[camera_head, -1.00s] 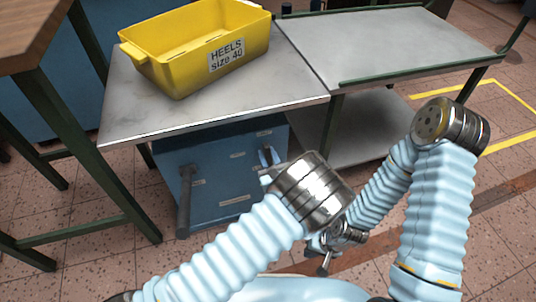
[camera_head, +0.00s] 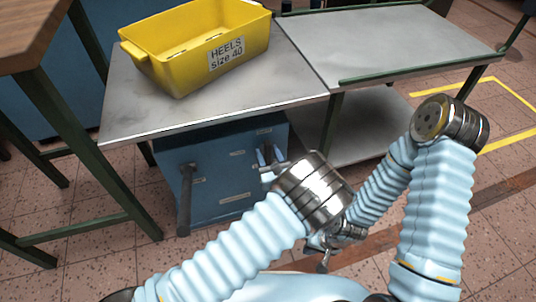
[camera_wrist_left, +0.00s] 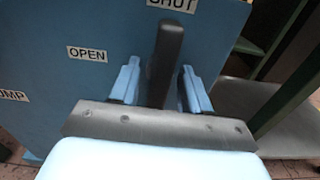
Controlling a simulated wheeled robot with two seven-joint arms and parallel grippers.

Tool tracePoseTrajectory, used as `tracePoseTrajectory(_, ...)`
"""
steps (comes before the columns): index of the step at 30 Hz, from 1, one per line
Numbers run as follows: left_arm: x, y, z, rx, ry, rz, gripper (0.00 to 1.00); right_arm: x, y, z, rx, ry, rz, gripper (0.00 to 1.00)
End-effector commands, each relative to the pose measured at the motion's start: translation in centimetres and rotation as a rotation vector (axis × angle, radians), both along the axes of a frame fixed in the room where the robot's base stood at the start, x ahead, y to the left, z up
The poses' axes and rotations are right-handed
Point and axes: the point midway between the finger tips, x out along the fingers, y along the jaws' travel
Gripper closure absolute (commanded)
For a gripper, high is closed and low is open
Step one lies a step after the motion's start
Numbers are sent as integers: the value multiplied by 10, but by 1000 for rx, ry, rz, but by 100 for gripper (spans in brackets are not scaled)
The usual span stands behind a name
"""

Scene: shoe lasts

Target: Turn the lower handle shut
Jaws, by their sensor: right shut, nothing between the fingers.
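The blue cabinet (camera_head: 215,180) stands under the grey table. In the left wrist view a dark handle (camera_wrist_left: 166,60) points up toward a SHUT label (camera_wrist_left: 172,4), with an OPEN label (camera_wrist_left: 87,53) to its left. My left gripper (camera_wrist_left: 155,88) is open, its two pale blue fingers on either side of the handle, with a gap visible at least on the left. In the head view my left gripper (camera_head: 266,158) is at the cabinet's upper right front, and the handle is mostly hidden there. My right gripper (camera_head: 322,258) is shut and empty, low in front.
A dark upright lever (camera_head: 185,200) stands at the cabinet's left front. The grey table (camera_head: 130,115) overhangs the cabinet and carries a yellow crate (camera_head: 165,75). A second metal table (camera_head: 405,50) with a lower shelf stands to the right.

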Motion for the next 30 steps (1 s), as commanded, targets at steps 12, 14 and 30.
tracePoseTrajectory(12,-18,-7,1,-1,0,-1,53,0,0,0,0,0,0,100)
tracePoseTrajectory(14,-31,-11,1,1,-1,-2,53,0,0,0,0,0,0,100)
tracePoseTrajectory(30,-128,-42,0,-1,-1,0,53,0,-1,-2,-1,0,-1,100)
